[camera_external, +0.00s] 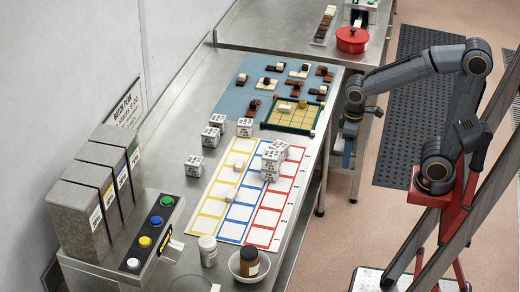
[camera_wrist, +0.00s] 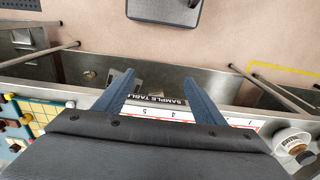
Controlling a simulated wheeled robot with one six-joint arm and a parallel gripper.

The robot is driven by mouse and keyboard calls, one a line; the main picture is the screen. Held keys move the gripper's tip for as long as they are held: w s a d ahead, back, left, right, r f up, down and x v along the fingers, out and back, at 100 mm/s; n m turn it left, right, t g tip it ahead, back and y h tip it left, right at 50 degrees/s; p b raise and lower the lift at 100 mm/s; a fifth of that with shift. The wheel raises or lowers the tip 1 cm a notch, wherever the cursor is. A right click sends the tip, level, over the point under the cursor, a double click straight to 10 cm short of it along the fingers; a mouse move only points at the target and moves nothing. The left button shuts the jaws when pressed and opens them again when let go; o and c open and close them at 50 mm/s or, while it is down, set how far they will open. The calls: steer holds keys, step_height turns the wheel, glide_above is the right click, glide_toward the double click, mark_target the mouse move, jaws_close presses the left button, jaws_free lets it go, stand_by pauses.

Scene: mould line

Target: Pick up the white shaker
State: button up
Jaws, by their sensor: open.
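The white shaker (camera_external: 208,252) stands upright at the near end of the steel table, left of a white bowl. It has a pale speckled top. I cannot make it out in the wrist view. My gripper (camera_external: 348,155) hangs beside the table's right edge, towards the far end, well away from the shaker. In the wrist view my gripper (camera_wrist: 160,77) has its two blue fingers apart with nothing held between them, over the table's edge and a "SAMPLE TABLE" label (camera_wrist: 165,100).
A white bowl (camera_external: 235,266) holding a brown jar (camera_external: 250,262) stands right of the shaker. A button box (camera_external: 152,232) is left of it. Several printed cubes (camera_external: 244,127) and a coloured grid sheet (camera_external: 208,208) lie beyond. A green-framed board (camera_external: 275,117) sits near my gripper.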

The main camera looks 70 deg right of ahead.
steer(key=w+a+r+n, duration=0.1)
steer(key=w+a+r, duration=0.25)
steer(key=w, duration=0.25)
steer(key=w+a+r+n, duration=0.2)
steer(key=w+a+r, duration=0.1)
steer(key=w+a, duration=0.15)
steer(key=n+t+y+p, duration=0.2)
steer(key=n+y+p, duration=0.15)
steer(key=n, duration=0.55)
glide_toward(208, 251)
steer(key=f, duration=0.1)
steer(key=w+d+f, duration=0.1)
steer(key=f, duration=0.2)
steer(key=shift+w+d+f+b, duration=0.3)
steer(key=shift+w+d+f, duration=0.05)
steer(key=shift+d, duration=0.05)
steer(key=shift+y, duration=0.25)
steer(key=shift+p+x, duration=1.5)
steer(key=shift+x, duration=2.5)
steer(key=shift+s+d+f, duration=0.1)
steer(key=shift+d, duration=0.05)
steer(key=c, duration=1.2)
